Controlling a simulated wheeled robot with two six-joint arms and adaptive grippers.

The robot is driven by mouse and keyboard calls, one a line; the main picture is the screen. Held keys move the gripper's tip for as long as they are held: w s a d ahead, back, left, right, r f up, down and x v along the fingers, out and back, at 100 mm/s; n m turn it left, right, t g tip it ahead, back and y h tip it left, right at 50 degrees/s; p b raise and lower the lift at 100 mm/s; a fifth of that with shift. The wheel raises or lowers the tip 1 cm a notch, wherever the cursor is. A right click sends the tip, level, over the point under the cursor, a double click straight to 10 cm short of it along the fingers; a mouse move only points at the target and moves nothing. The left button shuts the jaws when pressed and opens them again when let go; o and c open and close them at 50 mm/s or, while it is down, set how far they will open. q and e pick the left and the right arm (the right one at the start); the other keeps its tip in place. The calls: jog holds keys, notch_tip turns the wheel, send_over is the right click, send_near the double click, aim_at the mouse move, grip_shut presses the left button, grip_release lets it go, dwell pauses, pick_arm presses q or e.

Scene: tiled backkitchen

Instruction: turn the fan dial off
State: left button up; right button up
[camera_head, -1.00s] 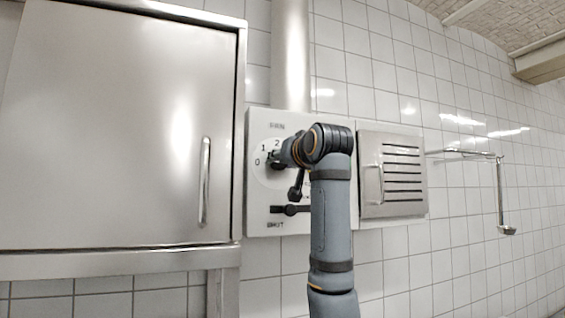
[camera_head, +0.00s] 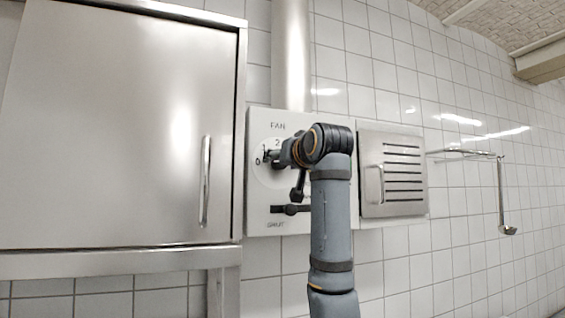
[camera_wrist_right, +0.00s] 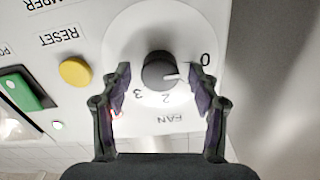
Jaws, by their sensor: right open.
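The fan dial (camera_wrist_right: 158,66) is a dark round knob with a white pointer line on a white disc marked 0, 2 and 3, upside down in the right wrist view. The pointer aims right, towards the right finger, between 2 and 0; any mark there is hidden. My right gripper (camera_wrist_right: 161,77) is open, with one finger on each side of the knob and visible gaps. In the head view the gripper (camera_head: 272,156) is in front of the dial's disc (camera_head: 258,173) and hides the knob. My left gripper is not in view.
The control panel (camera_head: 258,121) also bears a yellow RESET button (camera_wrist_right: 75,72) and a green switch (camera_wrist_right: 20,90). A slotted metal vent cover (camera_head: 402,168) is right of it, a steel cabinet (camera_head: 120,120) left, and a wall-mounted pipe (camera_head: 500,190) farther right.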

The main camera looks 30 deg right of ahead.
jog(key=v, duration=1.2)
jog(key=shift+w, duration=0.1)
jog(key=shift+r, duration=0.1)
